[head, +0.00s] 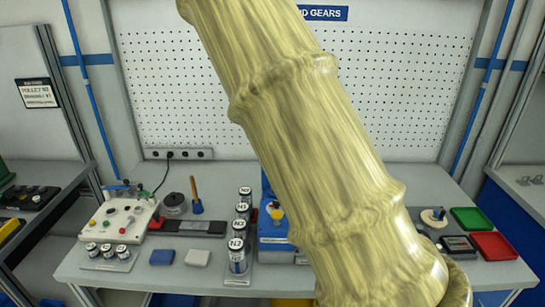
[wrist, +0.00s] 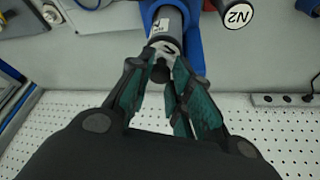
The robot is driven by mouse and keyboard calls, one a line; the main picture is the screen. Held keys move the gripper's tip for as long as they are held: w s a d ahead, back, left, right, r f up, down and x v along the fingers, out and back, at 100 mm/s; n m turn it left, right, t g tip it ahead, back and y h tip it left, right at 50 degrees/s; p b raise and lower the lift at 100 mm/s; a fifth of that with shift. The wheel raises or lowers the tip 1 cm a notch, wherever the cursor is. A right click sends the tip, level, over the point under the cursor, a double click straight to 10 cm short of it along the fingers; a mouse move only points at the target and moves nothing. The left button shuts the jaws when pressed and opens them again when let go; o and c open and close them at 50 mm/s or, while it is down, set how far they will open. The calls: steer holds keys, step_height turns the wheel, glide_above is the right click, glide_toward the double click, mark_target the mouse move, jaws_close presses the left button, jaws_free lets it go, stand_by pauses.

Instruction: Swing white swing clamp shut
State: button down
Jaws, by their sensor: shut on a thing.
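In the wrist view, my gripper (wrist: 168,60) has its teal-padded fingers closed in on a small dark knob (wrist: 160,73). The knob sits at the end of a pale part that looks like the white swing clamp (wrist: 164,46); its full shape and swing angle are hidden. Just beyond is a grey cylinder with a white label (wrist: 172,20), held in a blue fixture (wrist: 193,42). In the head view, the blue fixture (head: 272,231) stands mid-table, partly behind my arm. My gripper and the clamp are hidden there.
A row of canisters marked N (head: 238,255) stands close left of the fixture. Further left are a white control box (head: 118,220), a dark tray (head: 188,227) and blue and white blocks. Green (head: 470,220) and red (head: 494,246) trays lie at the right. A pegboard stands behind.

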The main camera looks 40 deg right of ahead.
steer(key=shift+w+d+r, duration=0.1)
steer(key=shift+w+r, duration=0.05)
steer(key=shift+r, duration=0.05)
steer(key=c, duration=1.4)
jaws_free()
steer(key=shift+o, duration=0.7)
steer(key=shift+f, duration=0.15)
steer(key=v, duration=1.2)
